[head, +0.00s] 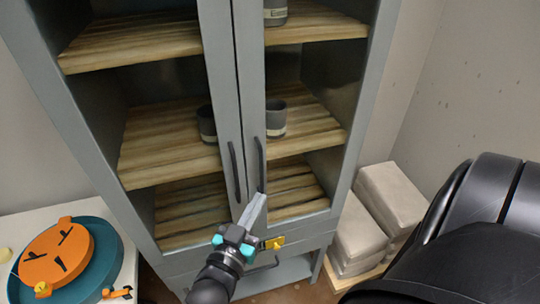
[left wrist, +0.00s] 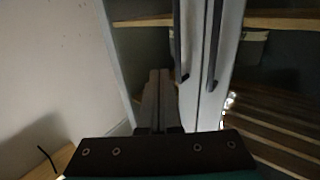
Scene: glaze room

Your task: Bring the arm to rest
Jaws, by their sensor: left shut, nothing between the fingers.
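My left gripper (head: 258,202) is shut and empty in front of the grey cabinet, just below the right door's handle. In the head view its fingertips overlap the lower end of that handle; I cannot tell whether they touch. In the left wrist view the closed fingers (left wrist: 158,85) show side by side, left of the two dark handles. The cabinet's two glass doors look closed, with the left handle (head: 234,172) and right handle (head: 260,165) side by side. My right gripper is out of view.
The cabinet's wooden shelves (head: 165,135) hold dark cups (head: 276,120). Below the doors is a drawer front with a handle. A white table (head: 25,220) at left bears a teal disc (head: 118,262) and an orange face-like piece (head: 55,252). Grey-white blocks (head: 390,195) stand at right.

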